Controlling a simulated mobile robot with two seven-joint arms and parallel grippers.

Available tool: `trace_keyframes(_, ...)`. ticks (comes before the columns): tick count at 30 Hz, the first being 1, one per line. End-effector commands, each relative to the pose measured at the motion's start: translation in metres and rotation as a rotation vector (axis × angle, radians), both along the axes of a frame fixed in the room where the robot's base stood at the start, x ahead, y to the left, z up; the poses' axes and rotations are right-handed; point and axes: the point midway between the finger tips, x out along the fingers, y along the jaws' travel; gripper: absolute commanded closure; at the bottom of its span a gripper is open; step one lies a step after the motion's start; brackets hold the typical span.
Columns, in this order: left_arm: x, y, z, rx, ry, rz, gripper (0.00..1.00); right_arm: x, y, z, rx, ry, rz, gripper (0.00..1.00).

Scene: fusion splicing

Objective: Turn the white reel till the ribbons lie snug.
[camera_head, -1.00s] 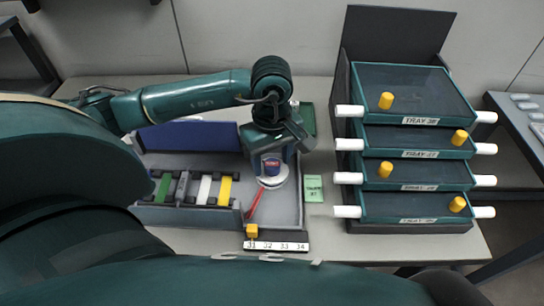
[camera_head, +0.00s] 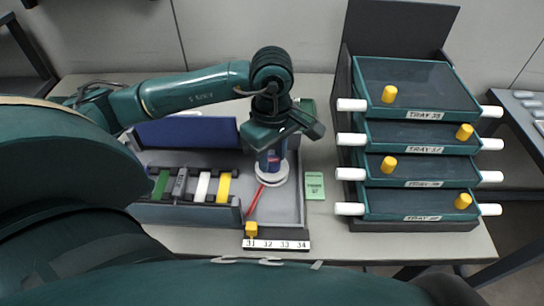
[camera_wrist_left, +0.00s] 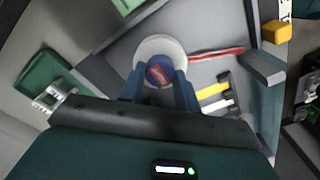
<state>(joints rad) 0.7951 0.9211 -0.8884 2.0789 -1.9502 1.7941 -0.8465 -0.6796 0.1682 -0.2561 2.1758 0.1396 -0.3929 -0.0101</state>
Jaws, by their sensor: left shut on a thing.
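The white reel (camera_head: 272,176) stands in the grey work tray (camera_head: 290,205), toward its right side. My left gripper (camera_head: 270,160) is over it, with its fingers shut on the reel's blue and red knob. In the left wrist view the knob (camera_wrist_left: 160,71) sits between the two blue fingers, above the white disc (camera_wrist_left: 150,47). A red ribbon (camera_head: 255,203) runs from the reel toward the tray's front; it also shows in the wrist view (camera_wrist_left: 216,53). It looks fairly straight, but I cannot tell how tight it is. My right gripper is not in view.
A holder with green, grey, white and yellow strips (camera_head: 195,186) is left of the reel. A blue panel (camera_head: 188,133) stands behind it. A yellow block (camera_head: 251,229) and number strip (camera_head: 276,244) are in front. A green card (camera_head: 315,186) and stacked trays (camera_head: 420,135) stand right.

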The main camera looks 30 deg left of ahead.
Motion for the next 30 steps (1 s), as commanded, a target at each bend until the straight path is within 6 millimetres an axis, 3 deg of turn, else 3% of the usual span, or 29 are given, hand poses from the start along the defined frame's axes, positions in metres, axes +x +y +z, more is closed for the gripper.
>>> trace_keyframes(8, 0.000, 0.000, 0.001, 0.000, -0.001, 0.007, 0.91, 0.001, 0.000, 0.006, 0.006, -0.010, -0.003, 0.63)
trace_keyframes(9, 0.000, 0.000, 0.001, 0.001, -0.001, 0.007, 0.66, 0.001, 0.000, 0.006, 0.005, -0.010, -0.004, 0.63)
trace_keyframes(16, 0.000, 0.000, 0.000, 0.001, -0.001, 0.006, 0.47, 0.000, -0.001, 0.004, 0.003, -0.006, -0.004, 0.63)
trace_keyframes(25, 0.000, 0.000, 0.003, 0.001, -0.001, 0.006, 0.46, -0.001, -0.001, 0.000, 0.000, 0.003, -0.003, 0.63)
trace_keyframes(30, 0.001, 0.000, 0.025, 0.000, -0.005, 0.004, 0.46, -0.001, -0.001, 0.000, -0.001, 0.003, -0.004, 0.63)
